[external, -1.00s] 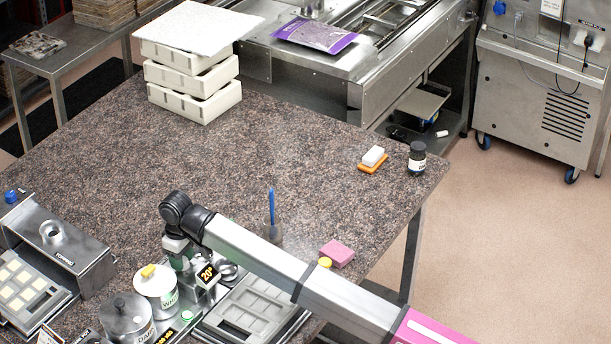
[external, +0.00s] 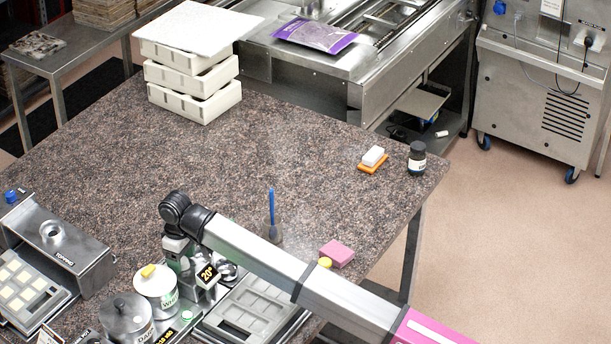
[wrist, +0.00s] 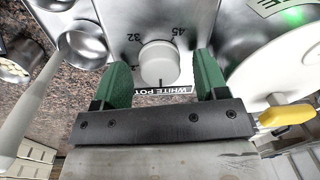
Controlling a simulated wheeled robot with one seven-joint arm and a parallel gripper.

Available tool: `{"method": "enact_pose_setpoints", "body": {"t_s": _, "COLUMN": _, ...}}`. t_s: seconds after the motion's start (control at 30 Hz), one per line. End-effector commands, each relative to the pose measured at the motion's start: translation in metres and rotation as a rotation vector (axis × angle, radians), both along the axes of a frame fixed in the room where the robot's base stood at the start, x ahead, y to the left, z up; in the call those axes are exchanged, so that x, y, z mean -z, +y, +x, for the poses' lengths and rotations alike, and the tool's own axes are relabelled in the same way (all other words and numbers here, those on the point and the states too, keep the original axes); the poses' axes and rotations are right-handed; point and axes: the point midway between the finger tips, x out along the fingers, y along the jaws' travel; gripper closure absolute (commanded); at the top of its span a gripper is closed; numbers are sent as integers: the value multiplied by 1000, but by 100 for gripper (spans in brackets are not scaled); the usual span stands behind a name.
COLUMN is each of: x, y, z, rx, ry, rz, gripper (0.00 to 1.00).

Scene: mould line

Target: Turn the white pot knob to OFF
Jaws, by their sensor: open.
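The white pot knob (wrist: 159,64) shows in the wrist view as a round white dial on a metal panel. The numbers 32 and 45 are printed by its far side, and a "WHITE POT" label (wrist: 162,89) lies on its near side. A short dark mark shows at the knob's near edge. My gripper (wrist: 160,82) is open, with one green finger to the left of the knob and one to the right. Gaps show between fingers and knob. In the external view my gripper is mostly hidden behind the wrist, and the knob cannot be made out.
The white pot (external: 155,288) with a yellow lid knob stands beside my wrist, and a dark-lidded pot (external: 127,319) stands nearer. A metal ladle cup (wrist: 82,45) is left of the fingers. A grey mould tray (external: 246,309) lies under my arm. The table's far middle is clear.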

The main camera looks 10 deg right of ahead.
Motion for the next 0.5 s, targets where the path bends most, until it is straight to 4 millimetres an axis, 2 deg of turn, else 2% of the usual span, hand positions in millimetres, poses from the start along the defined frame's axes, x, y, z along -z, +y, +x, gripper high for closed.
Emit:
{"method": "enact_pose_setpoints", "body": {"t_s": 0.27, "x": -13, "y": 0, "z": 1, "rx": 0, "ry": -1, "rz": 1, "gripper": 33}}
{"method": "enact_pose_setpoints", "body": {"t_s": 0.5, "x": -49, "y": 0, "z": 3, "rx": 0, "ry": -1, "rz": 2, "gripper": 33}}
